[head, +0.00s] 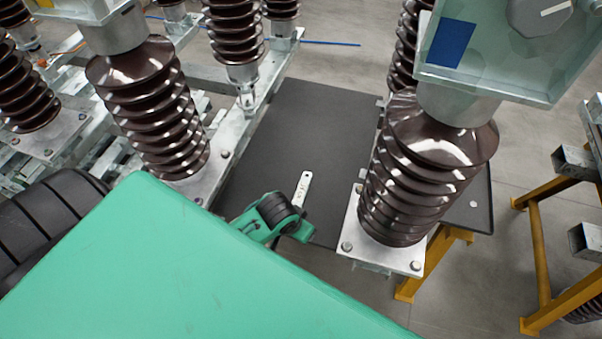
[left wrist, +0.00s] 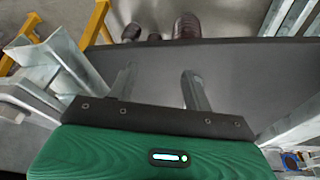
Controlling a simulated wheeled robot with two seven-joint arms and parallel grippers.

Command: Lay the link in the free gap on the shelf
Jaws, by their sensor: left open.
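The dark flat shelf top (head: 310,110) shows in the head view between brown insulators, and it also shows in the left wrist view (left wrist: 250,70). My left gripper (head: 305,178) is over the near part of this surface. In the left wrist view my left gripper (left wrist: 158,80) has two grey fingers well apart, with only dark surface between them. The pale metal strip with a hole in the head view looks like one of these fingers. I cannot make out a separate link or the free gap. My right gripper is out of view.
A large ribbed insulator (head: 425,180) on a bolted plate stands close right of my left gripper. Another insulator (head: 155,110) stands to the left. A grey housing (head: 500,50) overhangs at top right. A yellow frame (head: 540,250) stands at right. The dark surface's middle looks clear.

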